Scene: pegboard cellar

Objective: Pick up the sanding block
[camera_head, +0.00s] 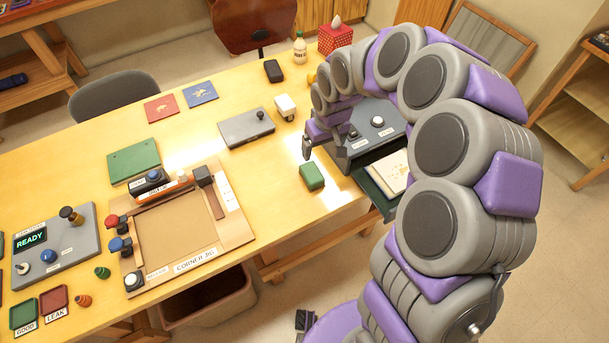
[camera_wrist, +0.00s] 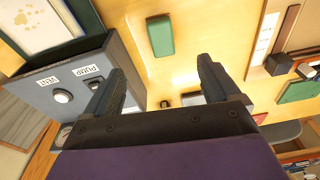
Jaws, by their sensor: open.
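The sanding block appears to be the small green block (camera_head: 312,176) with rounded edges, lying on the wooden table near its front right edge. In the wrist view the green block (camera_wrist: 160,36) shows at the top middle, beyond the fingertips and roughly between their lines. My gripper (camera_head: 308,148) is above and just behind the block in the head view, partly hidden by my arm. In the wrist view my gripper (camera_wrist: 160,78) has its two dark fingers spread wide, with nothing between them. It does not touch the block.
A grey box with PUMP and VENT knobs (camera_wrist: 47,94) stands close beside my gripper. An open tray with a stained sheet (camera_head: 391,172) adjoins it. The corner jig (camera_head: 236,222) lies to the left. Bare tabletop surrounds the block.

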